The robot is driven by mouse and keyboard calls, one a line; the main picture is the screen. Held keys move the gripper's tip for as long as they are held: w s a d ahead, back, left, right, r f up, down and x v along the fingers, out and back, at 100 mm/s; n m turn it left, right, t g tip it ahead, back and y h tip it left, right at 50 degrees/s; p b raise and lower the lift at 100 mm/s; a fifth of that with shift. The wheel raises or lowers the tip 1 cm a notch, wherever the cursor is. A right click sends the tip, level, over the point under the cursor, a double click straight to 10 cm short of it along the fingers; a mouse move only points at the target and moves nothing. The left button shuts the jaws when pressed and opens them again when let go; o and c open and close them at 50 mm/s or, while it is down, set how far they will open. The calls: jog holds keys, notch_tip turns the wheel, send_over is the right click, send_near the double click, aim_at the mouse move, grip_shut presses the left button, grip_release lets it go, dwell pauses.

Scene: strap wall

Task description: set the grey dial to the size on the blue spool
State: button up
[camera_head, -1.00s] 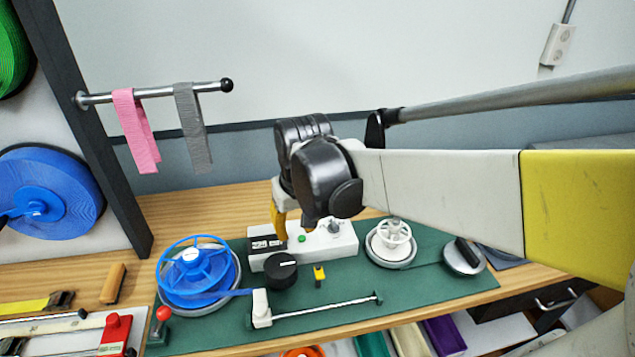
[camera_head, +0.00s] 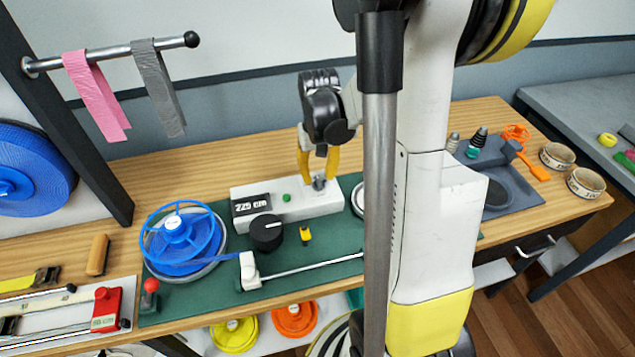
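The blue spool (camera_head: 205,242) lies on the green mat at the left. A pale label (camera_head: 173,222) sits on its hub, too small to read. A white box (camera_head: 285,207) has a dark display (camera_head: 251,204) that seems to read about 225 cm, a green button (camera_head: 286,197) and the small grey dial (camera_head: 319,184) at its right end. My gripper (camera_head: 318,177) points down over the dial. Its yellow fingers are apart, one on each side of the dial; I cannot tell if they touch it.
A black knob (camera_head: 266,233) stands in front of the box, beside a small yellow-and-black piece (camera_head: 305,235). A white clamp (camera_head: 249,271) with a thin rod lies along the front. My arm hides the mat's right part. Pink (camera_head: 97,95) and grey straps (camera_head: 159,88) hang at upper left.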

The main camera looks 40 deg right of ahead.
jog(key=shift+f, duration=0.9)
grip_shut()
jog(key=shift+n, duration=0.4)
jog(key=n, duration=0.5)
jog(key=shift+n+b, duration=0.3)
jog(key=n, duration=0.5)
jog(key=shift+n, duration=0.3)
